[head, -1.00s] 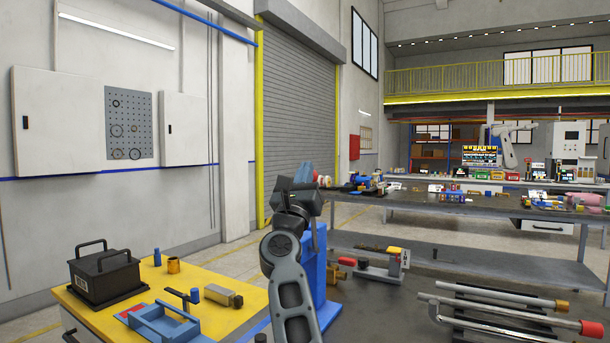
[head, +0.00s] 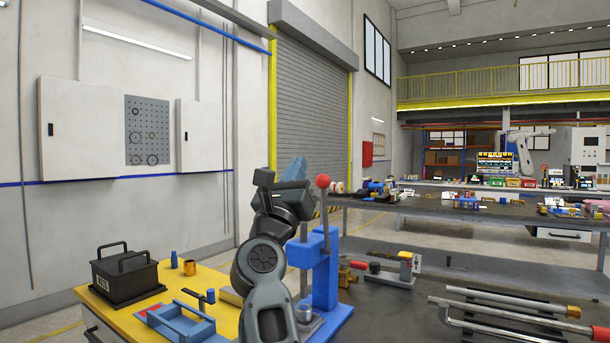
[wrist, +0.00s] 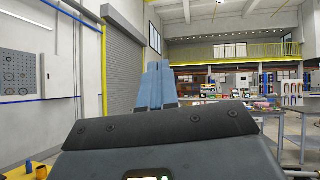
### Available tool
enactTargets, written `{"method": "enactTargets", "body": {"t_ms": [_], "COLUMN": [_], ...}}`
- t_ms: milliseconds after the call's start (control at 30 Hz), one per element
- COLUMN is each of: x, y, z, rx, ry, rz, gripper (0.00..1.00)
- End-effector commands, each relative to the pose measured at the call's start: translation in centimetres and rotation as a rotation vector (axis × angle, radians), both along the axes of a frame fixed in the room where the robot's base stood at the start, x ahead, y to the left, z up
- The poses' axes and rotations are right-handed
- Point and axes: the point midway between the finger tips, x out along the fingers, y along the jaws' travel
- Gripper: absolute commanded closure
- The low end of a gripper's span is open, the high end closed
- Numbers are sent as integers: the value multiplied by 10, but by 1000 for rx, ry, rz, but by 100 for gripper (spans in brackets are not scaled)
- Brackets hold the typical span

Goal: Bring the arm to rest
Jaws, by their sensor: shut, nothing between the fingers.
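My gripper (head: 295,169) is at the end of my raised arm, near the middle of the head view. Its blue fingers point up and away from me. In the wrist view the two fingers (wrist: 156,86) stand side by side, closed together, with nothing held between them. The gripper is in the air, above the level of the benches and apart from them. My arm's lower links hide part of the yellow bench and part of the blue press behind it.
A blue press (head: 322,270) with a red-knobbed lever stands close to my arm's right. The yellow bench (head: 105,316) at left holds a black handled box (head: 124,278) and a blue fixture tray (head: 178,322). Metal pipes (head: 510,325) lie at right. The air above is clear.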

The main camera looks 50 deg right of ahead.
Motion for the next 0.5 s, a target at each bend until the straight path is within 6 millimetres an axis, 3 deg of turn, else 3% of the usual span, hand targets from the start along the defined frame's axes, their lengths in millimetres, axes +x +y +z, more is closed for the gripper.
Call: {"method": "enactTargets", "body": {"t_ms": [500], "x": [-4], "y": [8], "z": [1], "rx": [1], "ry": [0], "rz": [-2], "gripper": [100]}}
